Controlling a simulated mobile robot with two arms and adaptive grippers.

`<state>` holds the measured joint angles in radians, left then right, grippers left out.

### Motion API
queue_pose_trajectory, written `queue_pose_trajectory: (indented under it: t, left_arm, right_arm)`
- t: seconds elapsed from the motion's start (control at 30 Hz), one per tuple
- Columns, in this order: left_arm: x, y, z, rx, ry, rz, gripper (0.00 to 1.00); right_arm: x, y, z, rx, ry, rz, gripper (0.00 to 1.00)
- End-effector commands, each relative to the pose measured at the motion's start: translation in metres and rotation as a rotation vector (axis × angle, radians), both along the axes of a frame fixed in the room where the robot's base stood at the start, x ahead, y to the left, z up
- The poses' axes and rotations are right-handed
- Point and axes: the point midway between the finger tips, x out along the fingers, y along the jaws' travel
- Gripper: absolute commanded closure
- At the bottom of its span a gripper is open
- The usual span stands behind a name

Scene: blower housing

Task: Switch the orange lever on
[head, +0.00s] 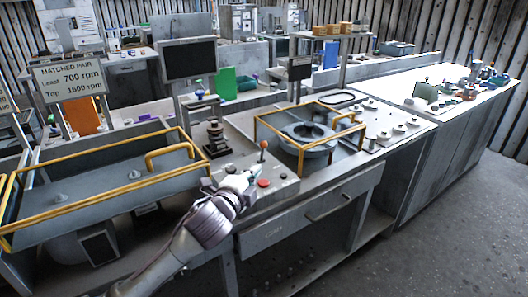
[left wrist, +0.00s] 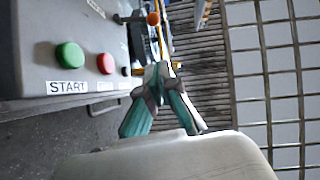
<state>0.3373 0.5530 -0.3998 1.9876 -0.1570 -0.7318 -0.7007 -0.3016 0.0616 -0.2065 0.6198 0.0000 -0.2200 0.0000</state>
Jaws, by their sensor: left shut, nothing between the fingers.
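The orange lever (head: 263,146) is a round orange knob on a thin stem, standing up from the grey control panel at the middle of the bench. In the left wrist view its orange knob (left wrist: 152,18) shows beyond my fingertips, with a gap between. My left gripper (head: 254,178) is low at the panel, just in front of and below the lever. In the left wrist view the teal-padded fingers (left wrist: 160,70) meet at the tips and hold nothing. The lever's foot is partly hidden in the head view. My right gripper is not in view.
A red button (head: 263,183) is beside my gripper; a green START button (left wrist: 69,55) shows in the left wrist view. A yellow-railed round housing (head: 306,133) stands right of the lever. A larger yellow-railed case (head: 110,185) stands left. A dark stacked fitting (head: 216,138) stands behind-left.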

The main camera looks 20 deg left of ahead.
Motion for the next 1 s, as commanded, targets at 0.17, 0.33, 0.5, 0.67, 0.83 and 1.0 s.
queue_pose_trajectory:
  t: [0.17, 0.33, 0.5, 0.67, 0.83, 1.0]
  left_arm:
    - [0.025, -0.002, 0.001, -0.003, -0.002, 0.001, 1.0]
    - [0.061, -0.004, -0.002, -0.002, 0.0, 0.002, 1.0]
    - [0.095, -0.008, -0.005, -0.003, 0.0, 0.001, 1.0]
    - [0.114, 0.008, -0.009, 0.001, 0.001, 0.002, 1.0]
    - [0.124, 0.016, -0.011, 0.0, 0.0, -0.001, 1.0]
    - [0.126, 0.019, -0.013, 0.0, 0.0, -0.001, 1.0]
  right_arm:
    - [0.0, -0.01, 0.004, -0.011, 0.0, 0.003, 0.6]
    - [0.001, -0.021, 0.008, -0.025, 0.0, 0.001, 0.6]
    - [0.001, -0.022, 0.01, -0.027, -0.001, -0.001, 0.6]
    - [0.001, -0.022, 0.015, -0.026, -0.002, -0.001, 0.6]
    - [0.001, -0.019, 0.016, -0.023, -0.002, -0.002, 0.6]
    - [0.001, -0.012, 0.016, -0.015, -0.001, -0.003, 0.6]
